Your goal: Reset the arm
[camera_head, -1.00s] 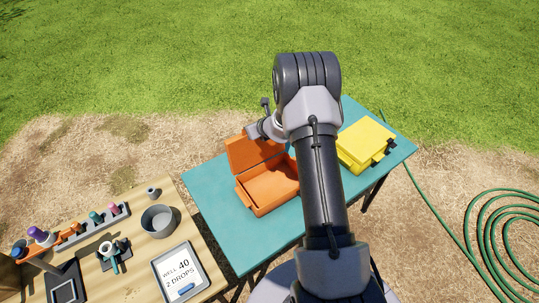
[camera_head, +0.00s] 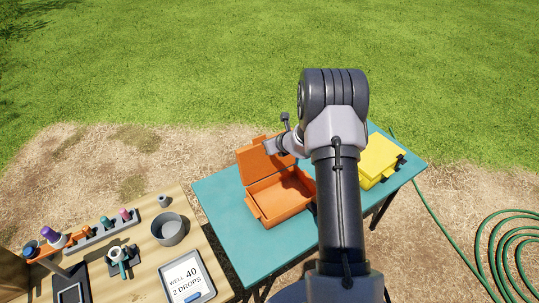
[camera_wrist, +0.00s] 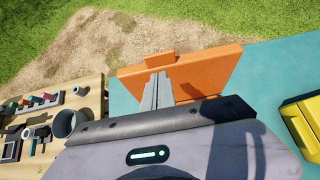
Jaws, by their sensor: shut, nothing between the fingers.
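My arm stands over the teal table (camera_head: 222,207) in the head view, and its links hide part of the table. My gripper shows in the wrist view (camera_wrist: 157,88), its two fingers together and empty. The fingers overlap the orange case's raised lid (camera_wrist: 212,72) in that picture; I cannot tell how far apart they are. In the head view the orange case (camera_head: 280,200) stands open on the teal table, its tray looking empty. The gripper's fingertips are hard to make out in the head view.
A yellow case (camera_head: 379,158) sits shut on the right of the teal table. The wooden table (camera_head: 136,262) at lower left holds a grey cup (camera_head: 168,229), a tablet reading "WELL 40, 2 DROPS" (camera_head: 187,277) and a rack of vials (camera_head: 101,232). A green hose (camera_head: 490,245) lies at right.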

